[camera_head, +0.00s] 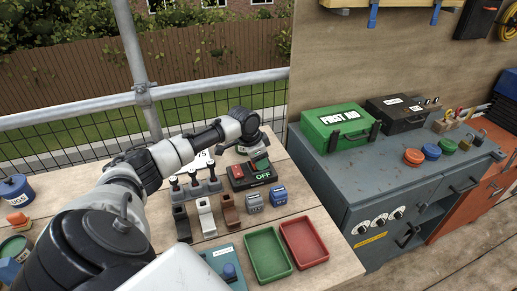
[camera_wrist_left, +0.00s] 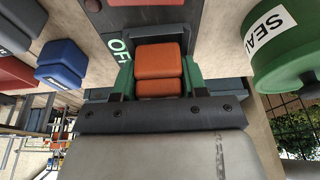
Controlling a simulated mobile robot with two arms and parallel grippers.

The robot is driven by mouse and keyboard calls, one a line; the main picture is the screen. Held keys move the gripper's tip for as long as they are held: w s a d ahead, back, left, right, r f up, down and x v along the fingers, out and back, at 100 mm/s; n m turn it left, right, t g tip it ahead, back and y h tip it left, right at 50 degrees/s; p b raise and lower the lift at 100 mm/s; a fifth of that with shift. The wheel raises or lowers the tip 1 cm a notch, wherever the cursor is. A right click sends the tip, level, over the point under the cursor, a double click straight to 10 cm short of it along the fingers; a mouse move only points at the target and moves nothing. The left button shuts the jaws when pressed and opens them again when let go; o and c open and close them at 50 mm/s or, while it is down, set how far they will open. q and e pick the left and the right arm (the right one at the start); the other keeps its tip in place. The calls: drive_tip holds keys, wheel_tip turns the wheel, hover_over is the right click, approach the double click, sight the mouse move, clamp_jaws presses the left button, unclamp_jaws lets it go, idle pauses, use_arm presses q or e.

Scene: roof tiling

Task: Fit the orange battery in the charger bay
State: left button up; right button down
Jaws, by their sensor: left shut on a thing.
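The orange battery (camera_wrist_left: 159,62) is held between the green finger pads of my left gripper (camera_wrist_left: 158,85) in the left wrist view. In the head view my left gripper (camera_head: 258,158) is over the back right of the dark charger (camera_head: 262,181), which has an "OFF" label; the arm and gripper hide the battery there. The charger's dark face and its label (camera_wrist_left: 118,47) show close around the battery in the wrist view. I cannot tell whether the battery is inside the bay or just above it. My right gripper is not in view.
A grey block (camera_head: 254,202) and a blue block (camera_head: 278,194) stand in front of the charger. A green tray (camera_head: 268,277) and a red tray (camera_head: 325,261) are nearer. A green "SEAL" container (camera_wrist_left: 285,55) is beside the gripper in the wrist view.

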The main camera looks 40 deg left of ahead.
use_arm(q)
drive_tip(key=shift+s+d+f, duration=0.2)
drive_tip(key=shift+s+f, duration=0.1)
drive_tip(key=shift+f, duration=0.45)
drive_tip(key=o, duration=1.1)
drive_tip(key=shift+w+a+f, duration=0.1)
drive_tip(key=shift+f, duration=0.05)
drive_tip(key=shift+o, duration=0.2)
wheel_tip(320, 180, up, 2)
drive_tip(key=p, duration=0.2)
drive_tip(key=shift+w+p, duration=0.15)
drive_tip(key=shift+p, duration=0.25)
wheel_tip(320, 180, up, 2)
drive_tip(key=shift+r+p, duration=0.25)
drive_tip(key=shift+p, duration=0.7)
wheel_tip(320, 180, up, 3)
drive_tip(key=p, duration=0.3)
drive_tip(key=shift+w+a+r, duration=0.1)
